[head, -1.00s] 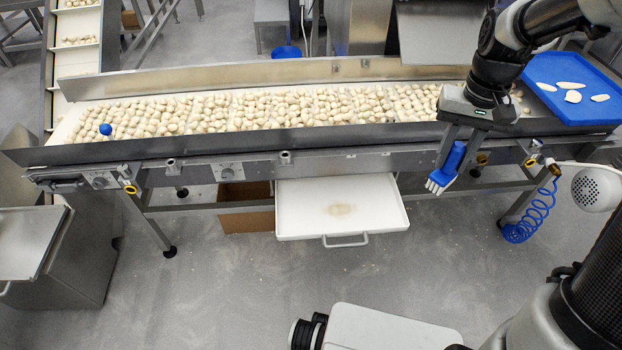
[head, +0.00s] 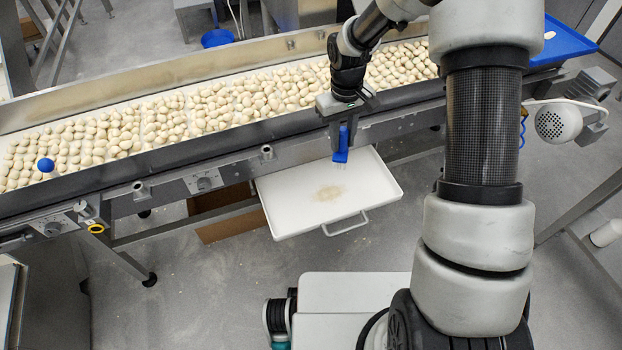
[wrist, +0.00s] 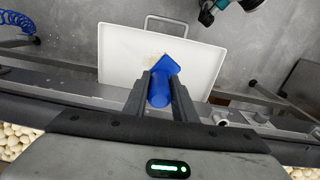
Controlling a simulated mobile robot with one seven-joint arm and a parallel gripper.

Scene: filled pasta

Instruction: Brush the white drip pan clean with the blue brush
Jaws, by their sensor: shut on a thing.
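The white drip pan (head: 290,205) is pulled out below the conveyor's front edge, its handle facing me. In the wrist view my gripper (wrist: 161,90) grips the blue brush (wrist: 160,92) above the white drip pan (wrist: 120,62). I cannot tell whether the bristles touch the pan.
The conveyor (head: 225,145), full of filled pasta, runs behind the pan, its metal front edge close to my gripper. A cardboard box (head: 222,215) stands under it, left of the pan. A blue tray (head: 562,42) is at the back right.

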